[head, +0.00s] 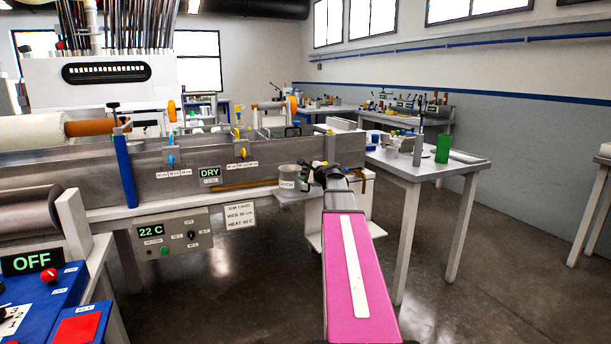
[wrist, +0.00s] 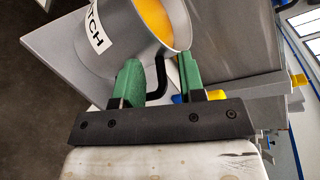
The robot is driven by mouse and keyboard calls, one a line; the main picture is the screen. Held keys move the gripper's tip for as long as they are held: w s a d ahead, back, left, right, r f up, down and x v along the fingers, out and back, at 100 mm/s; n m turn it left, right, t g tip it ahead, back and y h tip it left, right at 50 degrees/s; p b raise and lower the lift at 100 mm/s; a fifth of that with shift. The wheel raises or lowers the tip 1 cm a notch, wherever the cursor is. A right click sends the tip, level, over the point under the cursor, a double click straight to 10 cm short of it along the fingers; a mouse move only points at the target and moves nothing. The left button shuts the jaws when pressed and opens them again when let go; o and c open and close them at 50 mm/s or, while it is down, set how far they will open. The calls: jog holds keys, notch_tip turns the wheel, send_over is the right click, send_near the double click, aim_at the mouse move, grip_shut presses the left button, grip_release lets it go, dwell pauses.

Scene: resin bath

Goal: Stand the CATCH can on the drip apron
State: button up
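The CATCH can (head: 287,174) is a grey metal can with a white label, at the right part of the long bath's front. In the wrist view the can (wrist: 95,55) fills the upper middle, with yellow-orange showing inside and a black handle (wrist: 158,78). My gripper (wrist: 162,75) has its green fingers on either side of the handle, with a visible gap between them. In the head view my gripper (head: 311,172) is just right of the can. A grey flat plate (wrist: 55,42) lies beneath the can; I cannot tell whether it is the drip apron.
The steel bath (head: 190,180) runs across the left and middle, with a DRY display (head: 209,172) and a heater panel (head: 172,236) below. A table (head: 425,170) with a green cup (head: 443,149) stands at right. Floor is clear between it and the right-hand bench.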

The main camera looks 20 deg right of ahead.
jog(key=shift+s+r, duration=0.15)
jog(key=shift+s, duration=0.05)
jog(key=v, duration=1.2)
jog(key=s+a+f+n+g, duration=0.3)
jog(key=a+f+n+g, duration=0.15)
jog(key=a+f, duration=0.5)
jog(key=s+a+f+n+g, duration=0.3)
jog(key=a+f+n, duration=0.2)
jog(key=a+f, duration=0.5)
jog(key=s+a+f+n+g+h, duration=0.2)
jog(key=s+a+f+n+g, duration=0.1)
jog(key=s+f, duration=0.4)
jog(key=s+a+f+n+g+h, duration=0.2)
jog(key=s+a+f+n+g, duration=0.2)
jog(key=f, duration=0.6)
jog(key=s+a+n, duration=0.2)
jog(key=s+n, duration=0.1)
jog(key=s, duration=0.1)
jog(key=shift+s+a+f+n+h, duration=0.15)
jog(key=shift+s+f+n+h, duration=0.05)
jog(key=shift+s+n+h, duration=0.15)
